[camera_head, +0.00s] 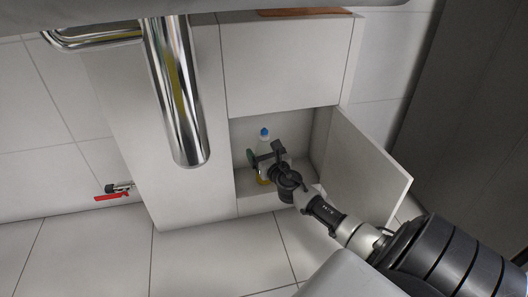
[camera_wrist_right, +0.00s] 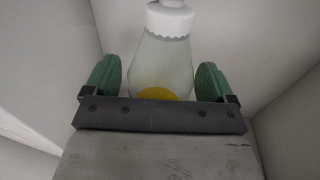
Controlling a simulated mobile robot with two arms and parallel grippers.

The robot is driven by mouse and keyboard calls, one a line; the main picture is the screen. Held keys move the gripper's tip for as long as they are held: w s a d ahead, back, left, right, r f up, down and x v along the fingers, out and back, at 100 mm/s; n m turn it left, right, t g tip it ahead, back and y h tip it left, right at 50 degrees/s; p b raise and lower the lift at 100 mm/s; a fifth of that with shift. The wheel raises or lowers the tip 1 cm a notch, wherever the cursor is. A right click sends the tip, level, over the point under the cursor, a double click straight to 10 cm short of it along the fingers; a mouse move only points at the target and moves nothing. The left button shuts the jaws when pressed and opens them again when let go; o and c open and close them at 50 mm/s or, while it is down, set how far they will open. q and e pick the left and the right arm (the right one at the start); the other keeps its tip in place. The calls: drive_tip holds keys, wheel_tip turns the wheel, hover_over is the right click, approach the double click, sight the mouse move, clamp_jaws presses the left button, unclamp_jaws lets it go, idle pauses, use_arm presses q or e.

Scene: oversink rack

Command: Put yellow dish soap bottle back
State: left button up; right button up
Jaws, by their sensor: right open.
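The yellow dish soap bottle (camera_head: 263,179) stands upright inside the open cabinet compartment (camera_head: 243,209). Its blue-tipped top shows above my right gripper (camera_head: 263,156), which covers part of its body. In the right wrist view the bottle (camera_wrist_right: 163,62) is pale and clear, with a white cap and a yellow patch low down. My right gripper (camera_wrist_right: 158,78) is open, with one green finger pad on each side of the bottle. A small gap shows between the bottle and each pad. The bottle's base is hidden behind the gripper in that view. My left gripper is not in view.
A white cabinet door (camera_head: 362,165) stands open right of the compartment, close to my right arm. A large chrome pipe (camera_head: 176,95) hangs in front, left of the opening. A red-handled valve (camera_head: 113,195) is at the left wall. The floor below is clear.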

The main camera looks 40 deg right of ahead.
drive_tip(key=shift+r, duration=0.25)
drive_tip(key=p+v, duration=0.3)
drive_tip(key=v, duration=0.9)
drive_tip(key=shift+a, duration=0.1)
